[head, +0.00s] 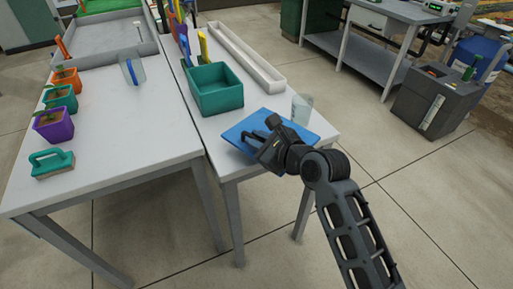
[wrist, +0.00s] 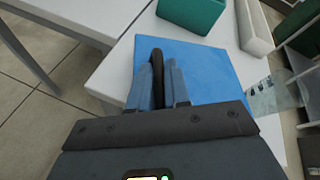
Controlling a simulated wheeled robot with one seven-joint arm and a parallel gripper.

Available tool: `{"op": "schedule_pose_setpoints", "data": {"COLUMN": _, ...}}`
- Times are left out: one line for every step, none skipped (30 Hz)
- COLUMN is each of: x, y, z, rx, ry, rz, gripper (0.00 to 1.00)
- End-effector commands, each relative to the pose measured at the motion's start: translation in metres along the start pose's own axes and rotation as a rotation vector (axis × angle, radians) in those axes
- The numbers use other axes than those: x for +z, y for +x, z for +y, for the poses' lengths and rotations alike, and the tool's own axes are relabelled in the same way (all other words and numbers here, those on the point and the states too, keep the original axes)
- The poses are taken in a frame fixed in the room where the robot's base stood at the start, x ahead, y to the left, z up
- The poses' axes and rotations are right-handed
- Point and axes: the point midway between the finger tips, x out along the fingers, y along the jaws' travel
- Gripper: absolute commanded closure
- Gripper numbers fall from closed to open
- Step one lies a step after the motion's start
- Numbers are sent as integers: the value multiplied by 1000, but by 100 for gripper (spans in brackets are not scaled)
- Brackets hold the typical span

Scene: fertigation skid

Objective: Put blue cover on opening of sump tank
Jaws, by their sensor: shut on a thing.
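The blue cover (head: 238,130) is a flat square plate on the near end of the white narrow table. It also shows in the wrist view (wrist: 222,72), with a dark arched handle (wrist: 157,54) on top. My gripper (head: 262,143) is over the cover, its fingers shut on the handle, as the wrist view shows (wrist: 165,78). The cover looks flat on the tabletop; I cannot tell if it is slightly raised. A dark grey box (head: 435,105) with a pale gauge strip, likely the sump tank, stands on the floor at the right; its top is partly visible, with small items on it.
A clear cup (head: 302,108) stands close beside the cover. A teal bin (head: 214,90) and a long white trough (head: 245,58) are behind it. A grey bench (head: 375,45) and a blue drum (head: 481,52) stand near the box. Open floor lies between.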

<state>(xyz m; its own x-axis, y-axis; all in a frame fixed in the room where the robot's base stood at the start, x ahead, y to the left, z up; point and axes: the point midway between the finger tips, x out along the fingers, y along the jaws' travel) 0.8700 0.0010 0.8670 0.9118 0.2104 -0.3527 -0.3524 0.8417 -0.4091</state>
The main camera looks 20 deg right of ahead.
Motion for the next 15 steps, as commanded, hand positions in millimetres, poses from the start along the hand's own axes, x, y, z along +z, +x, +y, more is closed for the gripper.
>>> {"op": "schedule_pose_setpoints", "data": {"x": -1, "y": 1, "z": 0, "rx": -2, "ry": -1, "rz": -2, "gripper": 100}}
{"op": "schedule_pose_setpoints", "data": {"x": -3, "y": 2, "z": 1, "rx": -2, "ry": -1, "rz": -2, "gripper": 100}}
{"op": "schedule_pose_setpoints", "data": {"x": -6, "y": 3, "z": 2, "rx": -2, "ry": -1, "rz": -2, "gripper": 100}}
{"op": "schedule_pose_setpoints", "data": {"x": -9, "y": 4, "z": 4, "rx": -1, "ry": -1, "rz": -1, "gripper": 100}}
{"op": "schedule_pose_setpoints", "data": {"x": -12, "y": 5, "z": 6, "rx": -1, "ry": -1, "rz": 0, "gripper": 100}}
{"op": "schedule_pose_setpoints", "data": {"x": -17, "y": 7, "z": 8, "rx": -1, "ry": 0, "rz": 0, "gripper": 100}}
{"op": "schedule_pose_setpoints", "data": {"x": -20, "y": 9, "z": 10, "rx": -2, "ry": 0, "rz": 0, "gripper": 100}}
{"op": "schedule_pose_setpoints", "data": {"x": -24, "y": 10, "z": 12, "rx": 0, "ry": 0, "rz": 0, "gripper": 100}}
{"op": "schedule_pose_setpoints", "data": {"x": -28, "y": 12, "z": 14, "rx": -1, "ry": 0, "rz": 0, "gripper": 100}}
{"op": "schedule_pose_setpoints", "data": {"x": -30, "y": 13, "z": 14, "rx": -2, "ry": 0, "rz": -1, "gripper": 100}}
{"op": "schedule_pose_setpoints", "data": {"x": -32, "y": 14, "z": 15, "rx": -2, "ry": -1, "rz": -1, "gripper": 100}}
{"op": "schedule_pose_setpoints", "data": {"x": -33, "y": 14, "z": 16, "rx": -2, "ry": -1, "rz": -2, "gripper": 100}}
{"op": "schedule_pose_setpoints", "data": {"x": -33, "y": 14, "z": 15, "rx": -3, "ry": -2, "rz": -2, "gripper": 100}}
{"op": "schedule_pose_setpoints", "data": {"x": -32, "y": 14, "z": 15, "rx": -3, "ry": -2, "rz": -2, "gripper": 100}}
{"op": "schedule_pose_setpoints", "data": {"x": -32, "y": 14, "z": 15, "rx": -3, "ry": -2, "rz": -2, "gripper": 100}}
